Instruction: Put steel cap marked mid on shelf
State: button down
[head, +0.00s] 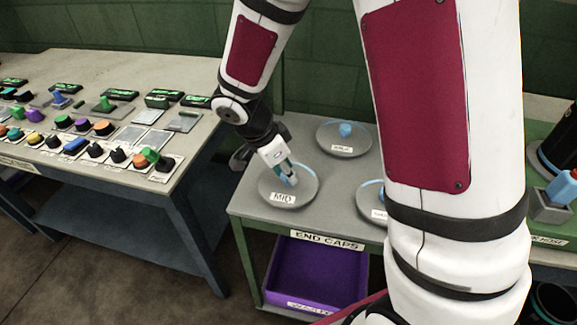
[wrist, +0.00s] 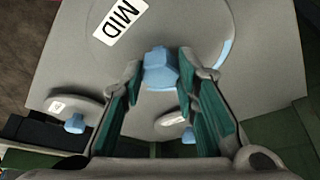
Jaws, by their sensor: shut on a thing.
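The steel cap marked MID (head: 268,186) is a grey round disc with a white label and a blue knob. It is at the left front of the grey end-caps stand (head: 250,211); I cannot tell if it rests there or is slightly raised. My gripper (head: 290,177) reaches down onto it from above. In the wrist view, the cap (wrist: 190,20) lies beyond my fingers, which are shut on its blue knob (wrist: 160,70). A lower shelf under the stand top holds a purple bin (head: 320,272).
Another cap (head: 344,143) with a blue knob lies behind, and a third cap (head: 369,199) lies to the right, partly hidden by my arm. A bench (head: 180,60) with several knobs and plates stands at the left, across a gap. A blue-topped item (head: 562,187) stands far right.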

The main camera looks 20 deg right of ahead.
jog(key=shift+f, duration=0.1)
jog(key=c, duration=1.2)
grip_release()
jog(key=shift+c, duration=0.2)
jog(key=w+p+v, duration=0.1)
jog(key=v, duration=1.1)
jog(key=s+d+r+n+y, duration=0.1)
jog(key=s+d+r+n, duration=0.25)
jog(key=s, duration=0.25)
jog(key=s+d+r+n+y, duration=0.1)
jog(key=s+d+r+n, duration=0.2)
jog(key=s, duration=0.4)
jog(key=s+a+r+n+t+y, duration=0.1)
jog(key=s+r+n+y, duration=0.1)
jog(key=s+n, duration=0.7)
jog(key=s, duration=0.3)
jog(key=shift+s+a+n+t, duration=0.15)
jog(key=shift+s+n+t, duration=0.15)
jog(key=shift+n+t, duration=0.1)
